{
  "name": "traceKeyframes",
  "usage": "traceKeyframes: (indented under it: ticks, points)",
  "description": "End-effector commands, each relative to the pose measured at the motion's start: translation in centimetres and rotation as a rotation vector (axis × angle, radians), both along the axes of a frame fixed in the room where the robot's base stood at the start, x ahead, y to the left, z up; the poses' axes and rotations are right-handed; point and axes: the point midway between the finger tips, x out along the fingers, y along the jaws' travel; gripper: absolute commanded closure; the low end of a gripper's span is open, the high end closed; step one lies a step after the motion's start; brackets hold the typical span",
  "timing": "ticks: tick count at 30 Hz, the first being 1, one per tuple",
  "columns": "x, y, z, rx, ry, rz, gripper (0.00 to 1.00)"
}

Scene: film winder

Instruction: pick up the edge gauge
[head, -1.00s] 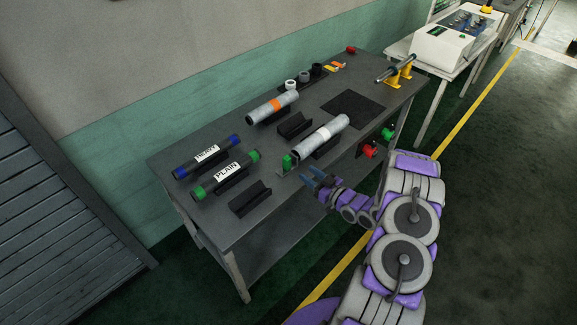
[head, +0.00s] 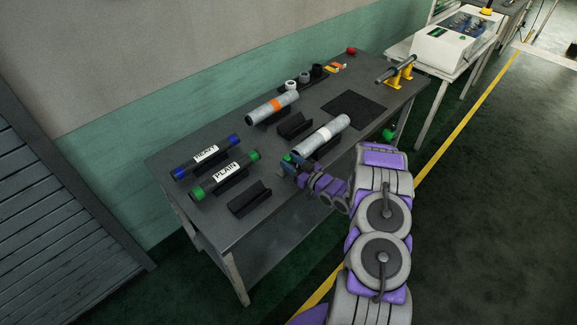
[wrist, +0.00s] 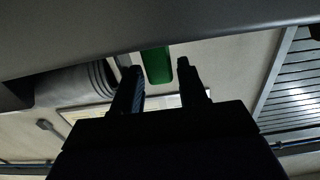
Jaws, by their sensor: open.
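The edge gauge, a small piece with a green block, stands near the table's front edge, at the end of a grey roll. In the head view only a bit of its green (head: 287,157) shows; my gripper hides most of it. In the wrist view the green block (wrist: 157,65) lies between my two fingertips, with a gap to each finger. My gripper (head: 289,164) is open at the gauge, and its dark fingers also show in the wrist view (wrist: 159,72). I cannot tell whether either finger touches the gauge.
The grey roll (head: 322,136) lies close beside the gauge. An empty black cradle (head: 249,198) and the PLAIN roll (head: 226,173) are to the left, with the READY roll (head: 206,156) behind. A dark mat (head: 353,109) lies clear at right.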

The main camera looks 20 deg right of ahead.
Motion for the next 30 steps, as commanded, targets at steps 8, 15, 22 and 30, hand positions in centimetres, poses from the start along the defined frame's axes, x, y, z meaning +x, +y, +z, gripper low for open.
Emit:
traceKeyframes:
  ticks: [8,15,22,30]
  points:
    - [-0.03,-0.07,0.01,0.000,0.000,-0.001,0.72]
    - [-0.04,-0.08,0.00,-0.001,0.001,-0.001,0.95]
    - [-0.04,-0.08,0.00,-0.001,0.001,-0.001,1.00]
    - [-0.04,-0.09,0.65,-0.001,0.000,-0.001,1.00]
